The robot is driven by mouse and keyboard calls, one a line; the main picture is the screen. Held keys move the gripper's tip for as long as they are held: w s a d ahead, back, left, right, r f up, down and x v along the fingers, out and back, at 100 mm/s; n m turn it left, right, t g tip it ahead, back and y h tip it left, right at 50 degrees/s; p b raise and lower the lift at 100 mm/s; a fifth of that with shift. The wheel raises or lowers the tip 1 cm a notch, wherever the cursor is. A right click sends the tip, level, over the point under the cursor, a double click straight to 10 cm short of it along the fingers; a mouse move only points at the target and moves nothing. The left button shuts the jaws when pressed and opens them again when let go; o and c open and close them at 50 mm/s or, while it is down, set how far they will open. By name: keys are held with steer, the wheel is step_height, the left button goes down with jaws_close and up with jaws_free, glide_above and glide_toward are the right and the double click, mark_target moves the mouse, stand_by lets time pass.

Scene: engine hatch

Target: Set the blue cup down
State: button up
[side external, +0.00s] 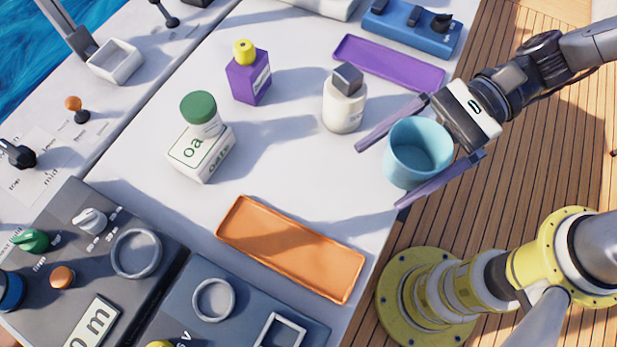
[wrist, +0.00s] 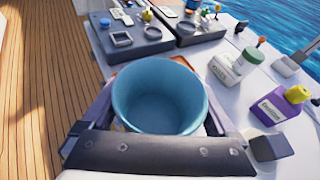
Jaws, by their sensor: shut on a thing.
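The blue cup (side external: 418,153) is light blue, open at the top and looks empty. My gripper (side external: 400,172) is shut on it, with one purple-grey finger along each side. In the side external view the cup is at the right edge of the white hatch top (side external: 290,145), partly over the wooden deck in the picture. I cannot tell its exact height above the surface. In the wrist view the cup (wrist: 158,97) fills the middle, upright between the fingers, and hides part of the orange tray (wrist: 183,62).
The orange tray (side external: 290,249) and the purple tray (side external: 388,63) are empty. A white bottle with a grey cap (side external: 344,102) stands left of my gripper. A green-capped oats container (side external: 201,148) and purple bottle (side external: 248,80) stand farther left. Control panels (side external: 105,250) lie lower left.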

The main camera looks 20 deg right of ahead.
steer(key=w+a+f, duration=0.3)
steer(key=a, duration=0.2)
glide_above(302, 191)
steer(key=f, duration=0.3)
steer(key=d+f, duration=0.1)
steer(key=shift+s+f, duration=0.35)
steer(key=shift+w+a+f, duration=0.3)
steer(key=shift+a+f, duration=0.2)
steer(key=shift+f, duration=1.65)
steer(key=shift+f, duration=0.1)
steer(key=o, duration=1)
